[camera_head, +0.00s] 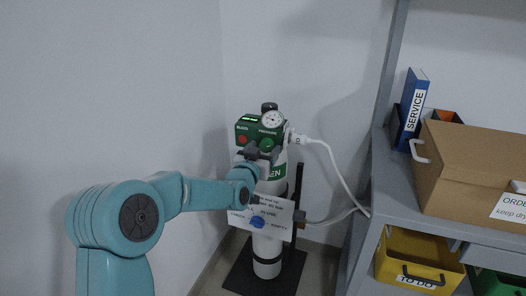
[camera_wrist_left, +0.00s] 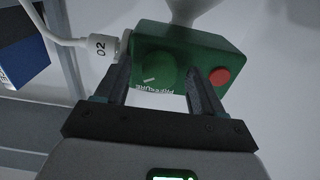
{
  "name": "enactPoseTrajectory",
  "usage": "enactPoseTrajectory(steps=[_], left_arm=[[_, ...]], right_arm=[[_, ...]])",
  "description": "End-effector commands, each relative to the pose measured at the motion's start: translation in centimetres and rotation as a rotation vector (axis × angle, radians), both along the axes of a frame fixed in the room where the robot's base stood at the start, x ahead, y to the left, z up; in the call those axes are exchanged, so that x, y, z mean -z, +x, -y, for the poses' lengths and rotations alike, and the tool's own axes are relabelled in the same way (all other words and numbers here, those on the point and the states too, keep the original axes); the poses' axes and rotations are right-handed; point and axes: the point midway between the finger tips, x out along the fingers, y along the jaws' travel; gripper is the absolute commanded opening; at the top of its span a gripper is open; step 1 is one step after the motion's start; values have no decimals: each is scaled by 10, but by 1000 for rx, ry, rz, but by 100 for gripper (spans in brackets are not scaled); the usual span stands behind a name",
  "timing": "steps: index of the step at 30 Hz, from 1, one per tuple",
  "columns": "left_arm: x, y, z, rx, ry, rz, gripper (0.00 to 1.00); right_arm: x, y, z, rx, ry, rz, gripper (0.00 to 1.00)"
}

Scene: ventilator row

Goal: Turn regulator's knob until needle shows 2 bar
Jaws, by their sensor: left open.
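The regulator is a green box (camera_head: 260,130) on top of a white oxygen cylinder (camera_head: 267,248). In the head view the left gripper (camera_head: 264,155) is just below the knob. My right gripper is not in view.
A red button (camera_wrist_left: 219,77) sits beside the knob. A white hose (camera_head: 333,166) runs from the regulator to the right. A printed sign (camera_head: 277,207) hangs before the cylinder. A grey shelf (camera_head: 398,190) with a cardboard box (camera_head: 470,160) stands right; a wall is left.

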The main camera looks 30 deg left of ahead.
Motion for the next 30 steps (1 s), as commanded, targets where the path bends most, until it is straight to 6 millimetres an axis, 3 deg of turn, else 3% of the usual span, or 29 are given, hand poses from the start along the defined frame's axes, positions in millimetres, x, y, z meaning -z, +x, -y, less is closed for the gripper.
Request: enactPoseTrajectory(steps=[1,6,11,21,30], left_arm=[[0,0,0,0,0,0,65],[0,0,0,0,0,1,12],[1,0,0,0,24,-4,13],[0,0,-1,-1,323,-74,13],[-1,0,-1,-1,343,-80,13]], right_arm=[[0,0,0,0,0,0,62],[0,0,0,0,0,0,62],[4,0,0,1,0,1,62],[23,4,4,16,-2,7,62],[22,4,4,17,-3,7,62]])
